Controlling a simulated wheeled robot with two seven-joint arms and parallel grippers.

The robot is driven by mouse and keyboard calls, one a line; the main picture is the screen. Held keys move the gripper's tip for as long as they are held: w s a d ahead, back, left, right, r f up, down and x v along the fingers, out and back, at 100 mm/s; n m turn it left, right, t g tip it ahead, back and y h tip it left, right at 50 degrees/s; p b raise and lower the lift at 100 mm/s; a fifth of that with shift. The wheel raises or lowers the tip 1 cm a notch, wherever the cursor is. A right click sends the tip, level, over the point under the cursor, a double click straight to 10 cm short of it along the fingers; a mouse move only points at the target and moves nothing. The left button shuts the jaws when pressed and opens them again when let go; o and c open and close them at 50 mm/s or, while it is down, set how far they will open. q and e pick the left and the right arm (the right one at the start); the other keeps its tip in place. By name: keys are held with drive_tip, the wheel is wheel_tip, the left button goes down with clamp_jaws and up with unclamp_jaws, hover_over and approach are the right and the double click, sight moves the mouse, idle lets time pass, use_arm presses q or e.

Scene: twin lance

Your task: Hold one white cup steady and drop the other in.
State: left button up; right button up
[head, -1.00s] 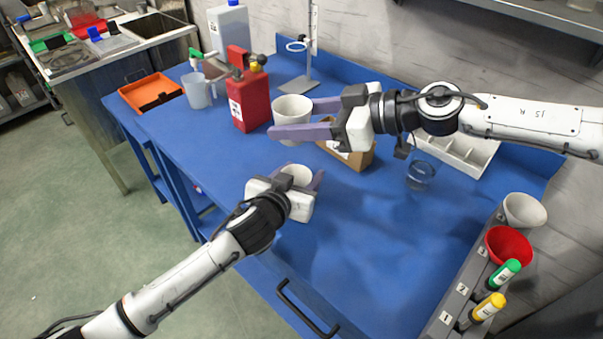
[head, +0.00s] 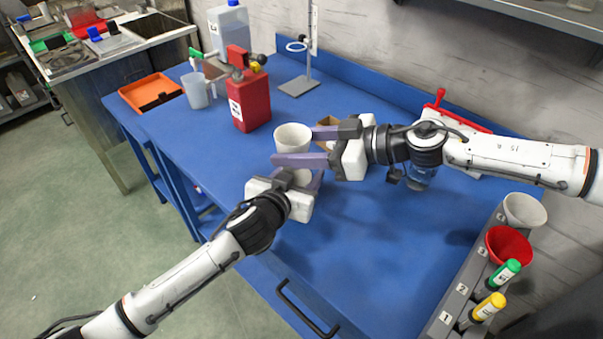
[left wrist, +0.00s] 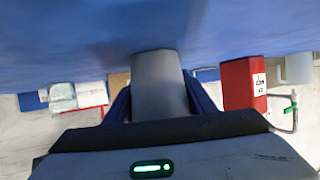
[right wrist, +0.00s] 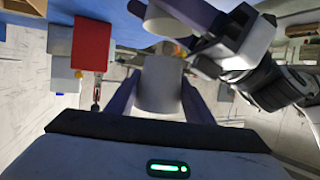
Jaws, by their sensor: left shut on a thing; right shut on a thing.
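One white cup (head: 301,178) is between the fingers of my left gripper (head: 298,180), which is shut on it above the blue table. It also fills the middle of the left wrist view (left wrist: 158,85). The other white cup (head: 292,134) is between the fingers of my right gripper (head: 297,147), shut on it. In the right wrist view the right cup (right wrist: 158,85) is near the left cup (right wrist: 168,22). Whether they touch cannot be told.
A red can (head: 249,103), a clear jug (head: 198,90) and a ring stand (head: 298,85) stand behind. A cardboard box (head: 327,122) is partly hidden by my right gripper. A rack with cups and markers (head: 470,285) lines the right edge. The front table is clear.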

drive_tip(key=shift+s+d+f, duration=0.1)
drive_tip(key=shift+s+f, duration=0.05)
drive_tip(key=shift+f, duration=1.95)
drive_tip(key=o, duration=0.6)
drive_tip(key=shift+f, duration=0.25)
drive_tip(key=shift+c, duration=0.2)
drive_tip(key=o, duration=0.5)
drive_tip(key=shift+r, duration=0.1)
drive_tip(key=shift+s+a+r, duration=0.1)
drive_tip(key=shift+s+a, duration=0.15)
drive_tip(key=shift+a, duration=0.15)
drive_tip(key=w+v, duration=0.1)
drive_tip(key=v, duration=1.1)
drive_tip(key=shift+d, duration=0.6)
drive_tip(key=shift+o, duration=0.5)
drive_tip(key=shift+w, duration=0.2)
